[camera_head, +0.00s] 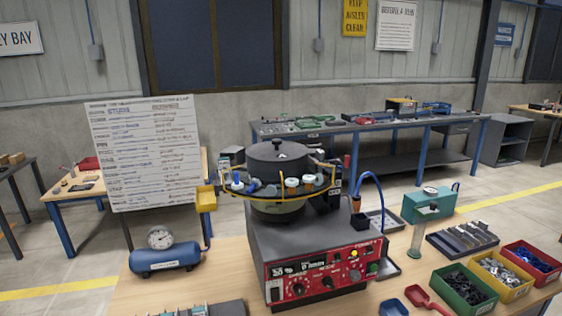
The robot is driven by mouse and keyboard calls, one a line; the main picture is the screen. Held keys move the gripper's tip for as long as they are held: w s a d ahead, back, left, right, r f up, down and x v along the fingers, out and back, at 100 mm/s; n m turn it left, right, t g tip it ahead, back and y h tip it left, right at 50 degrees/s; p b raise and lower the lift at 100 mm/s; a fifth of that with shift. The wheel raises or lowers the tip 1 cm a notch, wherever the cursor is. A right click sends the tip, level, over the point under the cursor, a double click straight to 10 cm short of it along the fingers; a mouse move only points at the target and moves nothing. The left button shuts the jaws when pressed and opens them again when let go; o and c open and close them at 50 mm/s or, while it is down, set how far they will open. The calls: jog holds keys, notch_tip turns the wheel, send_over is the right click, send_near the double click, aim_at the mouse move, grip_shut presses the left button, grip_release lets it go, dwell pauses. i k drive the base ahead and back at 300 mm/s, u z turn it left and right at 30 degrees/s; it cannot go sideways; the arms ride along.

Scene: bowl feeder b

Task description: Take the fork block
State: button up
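I cannot pick out the fork block with certainty. A dark tray (462,239) with several upright grey metal pieces stands on the right of the wooden bench, and the pieces are too small to identify. More small grey parts (205,310) show at the bottom edge, cut off by the frame. The bowl feeder (279,170) stands mid-bench on a box with a red control panel (325,272). Several small white and blue parts sit around its yellow-edged rim. My gripper is not in view.
A blue tank with a gauge (165,257) stands at the left of the bench. A teal gauge stand (428,205) is right of the feeder. Green (463,289), yellow (500,275) and red (531,261) bins fill the right front. A red scoop (424,298) lies beside them.

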aim_at(224, 163)
jog(key=z, duration=0.15)
jog(key=i, duration=1.35)
jog(key=u, duration=0.5)
jog(key=i, duration=0.5)
jog(key=u, duration=0.35)
